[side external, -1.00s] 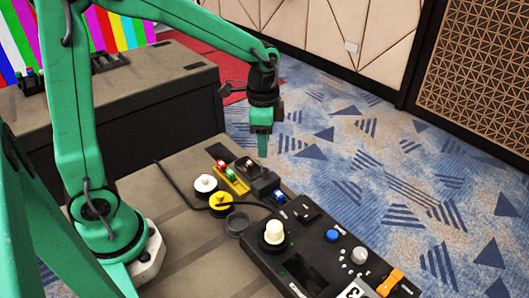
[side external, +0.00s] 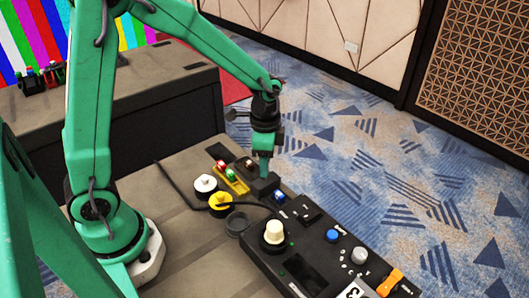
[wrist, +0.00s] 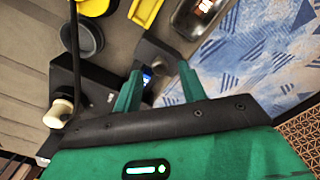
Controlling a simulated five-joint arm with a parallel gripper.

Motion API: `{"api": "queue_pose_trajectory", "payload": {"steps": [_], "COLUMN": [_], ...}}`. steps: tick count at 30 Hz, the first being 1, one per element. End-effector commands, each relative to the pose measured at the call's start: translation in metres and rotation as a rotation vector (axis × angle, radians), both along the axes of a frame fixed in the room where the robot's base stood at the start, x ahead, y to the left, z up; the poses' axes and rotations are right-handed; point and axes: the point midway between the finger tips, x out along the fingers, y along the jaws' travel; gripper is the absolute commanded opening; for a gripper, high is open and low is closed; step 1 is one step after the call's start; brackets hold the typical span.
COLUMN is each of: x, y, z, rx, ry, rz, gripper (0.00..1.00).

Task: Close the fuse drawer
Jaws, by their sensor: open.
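The black control panel (side external: 308,262) lies along the right edge of the table. A dark block, which looks like the fuse drawer (side external: 264,186), sticks out from the panel's far end. In the wrist view the drawer (wrist: 157,52) lies just beyond my fingertips, with a small blue part (wrist: 147,75) between them. My gripper (side external: 264,172) points down close over the drawer. In the wrist view my gripper (wrist: 157,84) has its two green fingers apart with nothing held. I cannot tell whether a fingertip touches the drawer.
A yellow tray (side external: 238,187) with small coloured pieces and a dark handheld device (side external: 246,163) are beside the drawer. White (side external: 205,184) and yellow (side external: 220,202) reels and a dark round cup (side external: 237,224) stand left of the panel. A black cable crosses the table.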

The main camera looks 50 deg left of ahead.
Motion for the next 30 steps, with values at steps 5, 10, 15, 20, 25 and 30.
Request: {"api": "queue_pose_trajectory", "payload": {"steps": [5,10,15,20,25,30], "x": [0.0,0.0,0.0,0.0,0.0,0.0], "y": [0.0,0.0,0.0,0.0,0.0,-0.003], "z": [-0.014,-0.018,-0.018,-0.018,-0.017,-0.017], "rx": [0.0,0.0,0.0,0.0,0.0,0.0], "ry": [0.001,0.0,0.0,0.0,0.0,0.0], "rz": [0.0,0.0,0.0,0.0,0.0,-0.001], "gripper": [0.41,0.41,0.41,0.14,0.0,0.0]}}
